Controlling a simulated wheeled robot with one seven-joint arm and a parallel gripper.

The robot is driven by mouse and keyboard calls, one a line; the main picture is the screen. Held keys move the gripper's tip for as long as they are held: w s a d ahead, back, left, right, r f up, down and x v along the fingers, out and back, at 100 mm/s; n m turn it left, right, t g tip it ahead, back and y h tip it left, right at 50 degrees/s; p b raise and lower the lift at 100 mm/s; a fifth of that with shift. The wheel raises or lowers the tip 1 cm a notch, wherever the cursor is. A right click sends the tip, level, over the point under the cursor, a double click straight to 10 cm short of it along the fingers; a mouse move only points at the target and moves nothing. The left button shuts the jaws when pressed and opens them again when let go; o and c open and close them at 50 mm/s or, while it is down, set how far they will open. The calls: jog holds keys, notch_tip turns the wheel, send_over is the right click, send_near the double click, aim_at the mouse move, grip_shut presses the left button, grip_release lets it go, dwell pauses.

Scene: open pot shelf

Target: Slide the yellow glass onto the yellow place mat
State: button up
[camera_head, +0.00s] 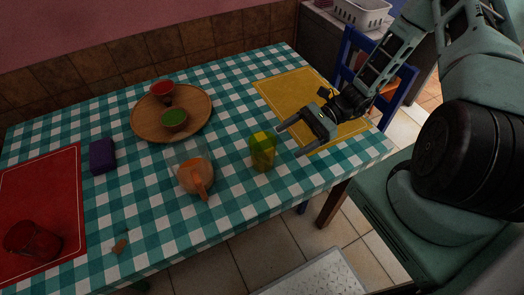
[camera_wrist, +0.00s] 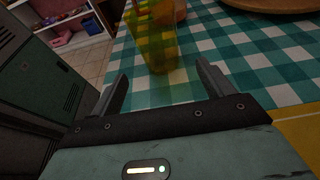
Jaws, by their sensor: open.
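The yellow glass (camera_head: 263,152) is a see-through tumbler standing upright on the checked tablecloth, near the table's front edge. It also shows in the wrist view (camera_wrist: 153,42), ahead of and roughly between the fingers. My gripper (camera_head: 290,140) is open and empty, low over the table just right of the glass and apart from it. In the wrist view its two fingers (camera_wrist: 162,85) are spread wide with only cloth between them. The yellow place mat (camera_head: 285,92) lies at the table's right end, partly hidden under my gripper and arm. Its edge shows in the wrist view (camera_wrist: 302,130).
A round wooden board (camera_head: 145,122) holds a red bowl (camera_head: 162,89) and a green bowl (camera_head: 174,119). A blue chair (camera_head: 403,80) stands behind.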

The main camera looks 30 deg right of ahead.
aim_at(267, 155)
jog(key=b+x, duration=0.2)
jog(key=x, duration=0.7)
jog(key=c, duration=0.7)
